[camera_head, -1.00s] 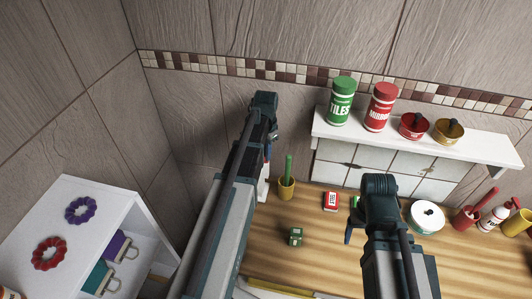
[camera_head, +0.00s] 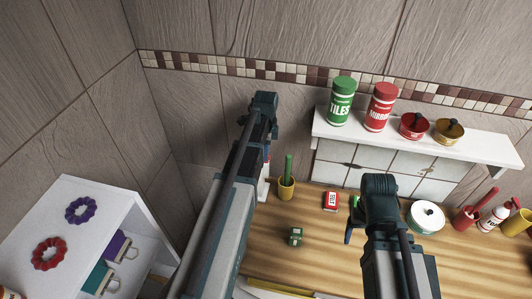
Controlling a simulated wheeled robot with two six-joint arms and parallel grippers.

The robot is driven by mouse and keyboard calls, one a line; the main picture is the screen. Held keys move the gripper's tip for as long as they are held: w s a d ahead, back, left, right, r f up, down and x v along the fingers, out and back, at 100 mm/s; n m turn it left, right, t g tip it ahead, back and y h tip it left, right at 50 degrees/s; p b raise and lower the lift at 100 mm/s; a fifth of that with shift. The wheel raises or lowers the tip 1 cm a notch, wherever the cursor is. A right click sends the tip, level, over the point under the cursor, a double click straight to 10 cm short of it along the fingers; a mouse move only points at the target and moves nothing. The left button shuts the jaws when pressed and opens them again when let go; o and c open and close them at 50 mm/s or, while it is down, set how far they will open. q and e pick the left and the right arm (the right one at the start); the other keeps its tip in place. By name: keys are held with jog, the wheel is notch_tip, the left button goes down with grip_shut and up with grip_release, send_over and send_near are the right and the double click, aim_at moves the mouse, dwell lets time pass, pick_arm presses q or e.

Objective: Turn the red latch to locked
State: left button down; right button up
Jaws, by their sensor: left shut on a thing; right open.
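My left arm comes in from the left and hides most of my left gripper (camera_head: 266,157). A small part of the gripper shows just right of the arm, shut on the red latch, of which only a sliver of red shows there. A white piece (camera_head: 263,190) below it stands partly hidden behind the arm. The latch's angle cannot be told. My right gripper (camera_head: 350,234) is open and mostly hidden by its own arm, above the wooden table, with one blue finger showing.
On the wooden table (camera_head: 330,265) stand a yellow cup (camera_head: 286,190) with a green stick, a red box (camera_head: 330,201), a green die (camera_head: 296,237) and a white round pot (camera_head: 427,217). A white shelf (camera_head: 480,144) holds two canisters and two small pots. A white cabinet (camera_head: 125,200) stands left.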

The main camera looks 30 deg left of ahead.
pick_arm(q)
jog(key=shift+m, duration=0.6)
jog(key=c, duration=0.9)
grip_release()
jog(key=shift+r, duration=0.1)
notch_tip(320, 180, up, 14)
jog(key=p, duration=1.3)
jog(key=shift+f+p, duration=0.2)
jog(key=shift+p, duration=0.2)
